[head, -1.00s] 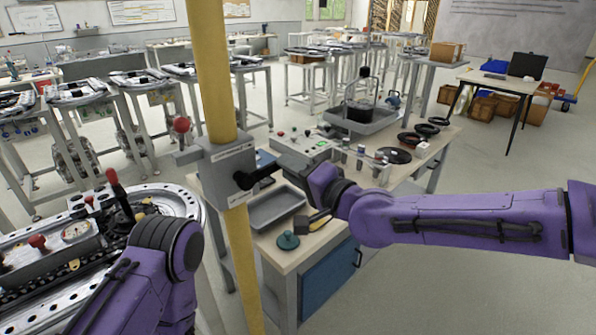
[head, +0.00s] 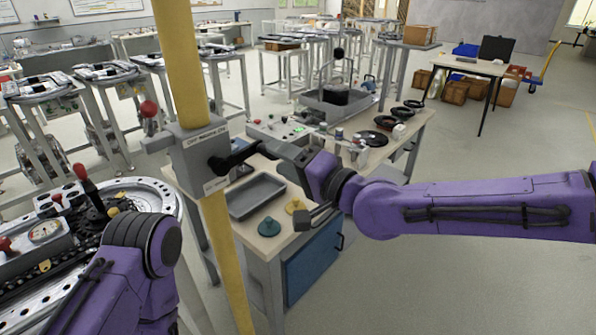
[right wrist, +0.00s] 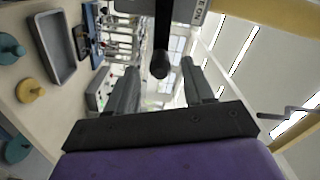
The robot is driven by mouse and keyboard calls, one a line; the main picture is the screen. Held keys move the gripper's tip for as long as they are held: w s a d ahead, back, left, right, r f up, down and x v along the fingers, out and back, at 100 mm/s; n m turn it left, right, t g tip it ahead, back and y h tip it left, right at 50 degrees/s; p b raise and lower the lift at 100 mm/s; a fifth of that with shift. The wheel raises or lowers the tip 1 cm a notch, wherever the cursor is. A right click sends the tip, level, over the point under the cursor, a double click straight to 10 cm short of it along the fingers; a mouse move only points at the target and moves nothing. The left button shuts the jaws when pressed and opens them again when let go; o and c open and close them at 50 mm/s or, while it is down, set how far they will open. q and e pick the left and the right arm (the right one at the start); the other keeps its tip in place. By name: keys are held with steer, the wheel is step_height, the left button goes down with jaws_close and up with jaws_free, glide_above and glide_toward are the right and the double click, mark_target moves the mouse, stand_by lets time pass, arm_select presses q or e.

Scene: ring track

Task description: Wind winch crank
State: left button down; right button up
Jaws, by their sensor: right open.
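The grey winch box (head: 203,160) is clamped on the yellow post in the head view. Its black crank (head: 236,157) reaches from the hub up and to the right. My right gripper (head: 272,150) is at the outer end of the crank. In the right wrist view, the crank's rounded black handle (right wrist: 160,64) shows between the two spread fingertips of the right gripper (right wrist: 158,68), with gaps on both sides. My left arm comes in at the lower left over the ring track; its gripper does not show.
A workbench (head: 262,240) behind the post holds a grey tray (head: 256,196), a green knob (head: 269,227) and a yellow one (head: 295,205). The ring track (head: 160,195) with a red-handled lever (head: 90,185) lies at the left. Open floor is at the lower right.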

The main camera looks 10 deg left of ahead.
steer(key=v, duration=0.6)
steer(key=shift+b, duration=0.45)
